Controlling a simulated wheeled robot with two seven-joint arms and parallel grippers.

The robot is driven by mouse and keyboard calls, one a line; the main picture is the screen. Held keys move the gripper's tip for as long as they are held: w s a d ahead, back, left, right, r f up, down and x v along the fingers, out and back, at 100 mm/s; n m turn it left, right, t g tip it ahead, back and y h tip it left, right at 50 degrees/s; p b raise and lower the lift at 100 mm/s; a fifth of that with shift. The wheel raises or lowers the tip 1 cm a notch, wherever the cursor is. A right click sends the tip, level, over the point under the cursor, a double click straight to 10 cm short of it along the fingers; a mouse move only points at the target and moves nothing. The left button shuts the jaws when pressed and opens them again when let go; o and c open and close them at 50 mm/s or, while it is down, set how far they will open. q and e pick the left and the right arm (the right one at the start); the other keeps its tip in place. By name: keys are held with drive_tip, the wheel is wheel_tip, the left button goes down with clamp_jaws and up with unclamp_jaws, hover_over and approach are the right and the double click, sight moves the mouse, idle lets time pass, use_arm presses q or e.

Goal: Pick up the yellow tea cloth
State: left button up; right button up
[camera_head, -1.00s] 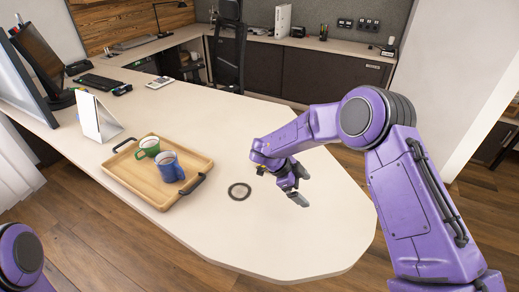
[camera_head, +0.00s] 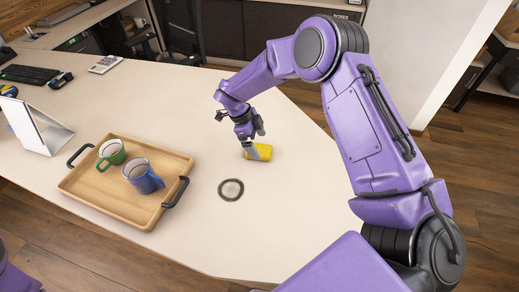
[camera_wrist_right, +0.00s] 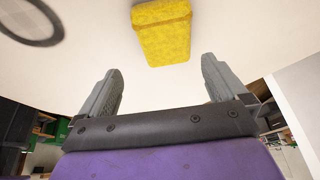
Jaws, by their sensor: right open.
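The yellow tea cloth (camera_head: 264,153) lies on the pale desk as a small folded or rolled bundle, partly hidden behind my right gripper in the head view. My right gripper (camera_head: 252,152) points down at the desk right by the cloth. In the right wrist view the gripper (camera_wrist_right: 160,75) has its two fingers wide apart with nothing between them. The whole yellow cloth (camera_wrist_right: 161,35) shows there beyond the fingertips, roughly centred between them. My left gripper is out of view.
A dark ring-shaped disc (camera_head: 231,190) is set in the desk close by. The desk's near right part is clear.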

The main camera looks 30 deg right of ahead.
sight(258, 149)
drive_tip(key=shift+s+f, duration=0.15)
drive_tip(key=shift+f, duration=0.6)
drive_tip(key=f, duration=0.1)
drive_tip(key=w+f, duration=0.1)
drive_tip(key=f, duration=0.1)
drive_tip(key=shift+w+d, duration=0.25)
drive_tip(key=shift+w, duration=0.15)
drive_tip(key=shift+w+f, duration=0.15)
drive_tip(key=shift+s+r, duration=0.35)
drive_tip(key=shift+s, duration=0.15)
drive_tip(key=shift+w+f, duration=0.25)
drive_tip(key=shift+f, duration=0.1)
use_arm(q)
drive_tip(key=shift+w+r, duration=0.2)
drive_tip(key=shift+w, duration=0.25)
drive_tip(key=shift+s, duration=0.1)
use_arm(e)
drive_tip(key=shift+s+r, duration=0.1)
drive_tip(key=shift+s, duration=0.05)
drive_tip(key=c, duration=1.1)
